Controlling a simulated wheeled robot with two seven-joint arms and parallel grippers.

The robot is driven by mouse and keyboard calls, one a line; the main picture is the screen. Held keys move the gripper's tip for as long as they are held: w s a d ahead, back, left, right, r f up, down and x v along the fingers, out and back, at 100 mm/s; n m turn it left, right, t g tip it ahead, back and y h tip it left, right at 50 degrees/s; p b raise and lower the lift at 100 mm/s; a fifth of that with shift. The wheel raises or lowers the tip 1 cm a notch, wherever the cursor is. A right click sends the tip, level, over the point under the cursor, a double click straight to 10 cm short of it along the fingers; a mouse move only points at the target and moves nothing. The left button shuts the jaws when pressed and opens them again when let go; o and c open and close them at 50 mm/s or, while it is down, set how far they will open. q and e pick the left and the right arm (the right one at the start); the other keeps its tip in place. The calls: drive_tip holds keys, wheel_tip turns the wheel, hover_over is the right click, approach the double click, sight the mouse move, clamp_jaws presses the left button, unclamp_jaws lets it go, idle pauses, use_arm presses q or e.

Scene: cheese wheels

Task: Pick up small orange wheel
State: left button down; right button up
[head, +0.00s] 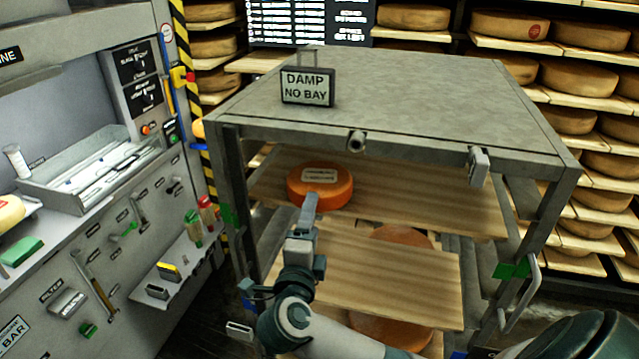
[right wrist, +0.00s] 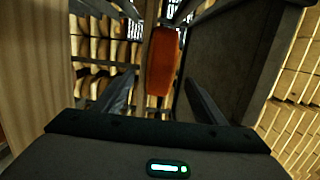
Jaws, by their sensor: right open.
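The small orange wheel (head: 320,184), with a pale label on top, lies flat on the upper wooden shelf (head: 420,190) of a grey metal rack. In the right wrist view the orange wheel (right wrist: 163,62) shows ahead, between the lines of the two fingers. My right gripper (head: 309,203) is open and empty, at the near side of the wheel. In the head view its finger overlaps the wheel's front edge; I cannot tell whether it touches. My left gripper is not in view.
The rack's grey top (head: 420,90) hangs over the upper shelf and carries a "DAMP NO BAY" sign (head: 307,88). A lower board (head: 390,280) with larger wheels around it sits below. A grey workbench (head: 90,230) stands left; shelves of cheese wheels stand behind.

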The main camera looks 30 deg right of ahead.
sight(320, 185)
drive_tip(key=p+x, duration=0.2)
drive_tip(key=x, duration=0.2)
drive_tip(key=shift+w+d, duration=0.15)
idle(0.4)
drive_tip(key=c, duration=1.5)
drive_tip(key=shift+r, duration=0.15)
clamp_jaws()
drive_tip(key=shift+r, duration=0.15)
